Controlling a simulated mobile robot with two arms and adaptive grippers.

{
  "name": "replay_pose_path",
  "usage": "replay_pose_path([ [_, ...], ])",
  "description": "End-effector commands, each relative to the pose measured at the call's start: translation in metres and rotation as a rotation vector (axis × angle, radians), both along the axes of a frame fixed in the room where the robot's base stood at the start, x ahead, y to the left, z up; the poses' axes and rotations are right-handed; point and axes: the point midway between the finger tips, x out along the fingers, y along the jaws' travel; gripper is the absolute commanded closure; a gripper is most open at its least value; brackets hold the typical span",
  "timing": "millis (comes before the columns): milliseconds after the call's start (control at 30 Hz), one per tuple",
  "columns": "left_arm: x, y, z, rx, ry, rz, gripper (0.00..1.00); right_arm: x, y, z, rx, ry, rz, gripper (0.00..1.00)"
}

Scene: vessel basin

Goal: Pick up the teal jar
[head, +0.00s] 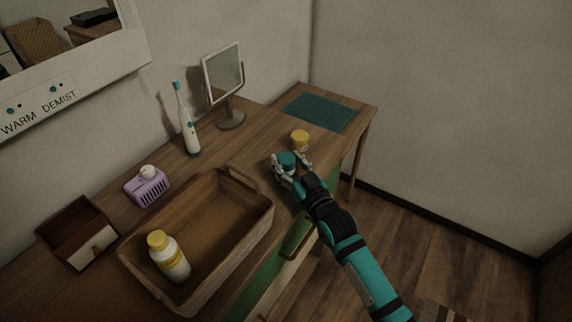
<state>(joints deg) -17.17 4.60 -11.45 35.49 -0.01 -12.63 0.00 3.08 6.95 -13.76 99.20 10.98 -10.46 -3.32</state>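The teal jar (287,160) is on the wooden table, just beyond the right end of the wooden tray. My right gripper (290,164) reaches in from the lower right, with one finger on each side of the jar. The fingers and hand hide the jar's lower part. I cannot tell whether the fingers press on it or whether it is clear of the table. My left gripper is not in view.
A yellow-lidded jar (300,141) stands close behind the teal jar. The wooden tray (200,298) holds a yellow-capped bottle (170,262). A mirror (224,75), toothbrush (187,125), purple box (148,189) and open drawer box (77,237) stand along the wall. A teal mat (320,112) lies right.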

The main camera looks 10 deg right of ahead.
Motion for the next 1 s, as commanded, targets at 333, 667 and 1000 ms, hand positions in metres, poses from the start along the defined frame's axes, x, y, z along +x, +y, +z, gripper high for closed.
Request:
replay_pose_path([
  [333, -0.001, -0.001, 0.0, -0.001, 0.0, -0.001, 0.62, 0.0, 0.0, 0.0, 0.0, -0.001, 0.0, 0.9],
  [667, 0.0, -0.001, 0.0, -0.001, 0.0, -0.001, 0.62, 0.0, 0.0, 0.016, 0.001, -0.004, 0.0, 0.9],
  [1000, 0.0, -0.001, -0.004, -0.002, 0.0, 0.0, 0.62, -0.04, -0.019, 0.037, -0.002, 0.001, -0.001, 0.9],
])
